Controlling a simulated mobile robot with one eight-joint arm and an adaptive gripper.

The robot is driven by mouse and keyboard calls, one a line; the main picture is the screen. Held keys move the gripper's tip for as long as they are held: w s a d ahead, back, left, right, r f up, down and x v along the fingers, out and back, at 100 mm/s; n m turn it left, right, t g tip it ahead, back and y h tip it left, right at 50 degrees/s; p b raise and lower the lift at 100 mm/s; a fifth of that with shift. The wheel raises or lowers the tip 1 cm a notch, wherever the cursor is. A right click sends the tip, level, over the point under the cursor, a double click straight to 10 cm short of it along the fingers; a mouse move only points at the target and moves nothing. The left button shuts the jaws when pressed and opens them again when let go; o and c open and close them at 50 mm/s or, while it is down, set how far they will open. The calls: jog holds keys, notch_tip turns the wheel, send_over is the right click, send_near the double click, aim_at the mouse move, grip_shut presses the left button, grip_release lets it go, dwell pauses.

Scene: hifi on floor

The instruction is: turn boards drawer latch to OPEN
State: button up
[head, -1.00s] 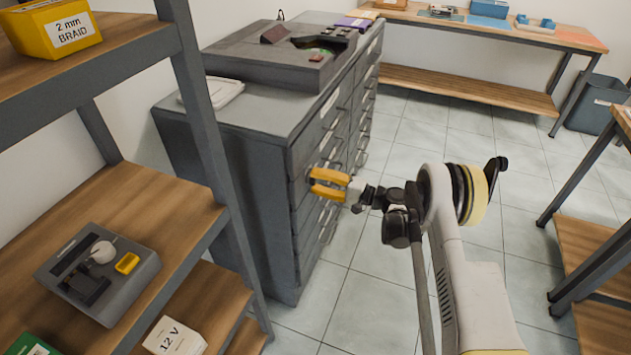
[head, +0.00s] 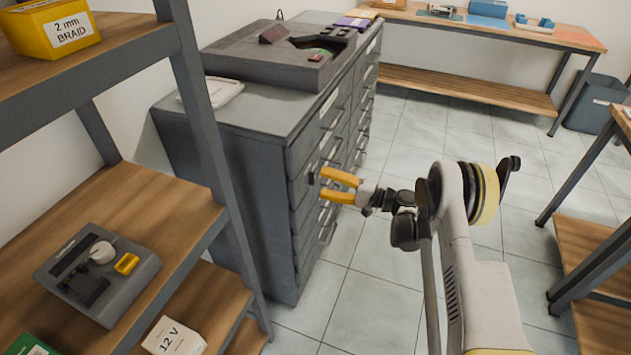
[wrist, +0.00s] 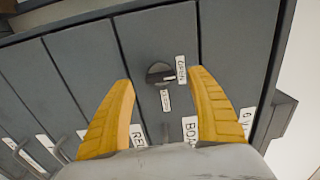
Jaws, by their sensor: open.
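The boards drawer latch (wrist: 160,73) is a small dark round knob on the grey drawer front. In the wrist view its bar seems to lie roughly across the picture, with its right end by the OPEN label (wrist: 181,70). A second small label (wrist: 166,101) sits below the knob, too small to read surely. The drawer label (wrist: 191,130) starts with "BO" and is partly hidden by a finger. My gripper (wrist: 161,77) is open and empty, its yellow fingers either side of the latch. In the head view my gripper (head: 324,182) stands just off the cabinet front, apart from the latch (head: 311,178).
The grey cabinet (head: 250,190) has several drawers with bar handles. A dark grey device (head: 262,55) stands on its top. A shelf rack (head: 150,205) is close at the left. Tiled floor (head: 375,260) is clear right of the cabinet. A workbench (head: 470,85) stands behind.

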jog(key=v, duration=0.8)
jog(key=shift+d, duration=0.4)
jog(key=shift+s+r, duration=0.1)
jog(key=s+r+h, duration=0.3)
jog(key=r+h, duration=0.1)
jog(key=r, duration=0.6)
jog(key=s+r+h, duration=0.4)
jog(key=r, duration=0.5)
jog(key=s+d+r+n+h, duration=0.1)
jog(key=s+d+h, duration=0.2)
jog(key=s, duration=0.6)
jog(key=s+d+r+n+h, duration=0.1)
jog(key=s+d+h, duration=0.2)
jog(key=s, duration=0.6)
jog(key=s+d+r+n+t+h, duration=0.1)
jog(key=s+d+h, duration=0.2)
jog(key=s, duration=0.6)
jog(key=shift+s+d+r+n, duration=0.25)
jog(key=shift+d+n, duration=0.15)
jog(key=shift+d, duration=0.2)
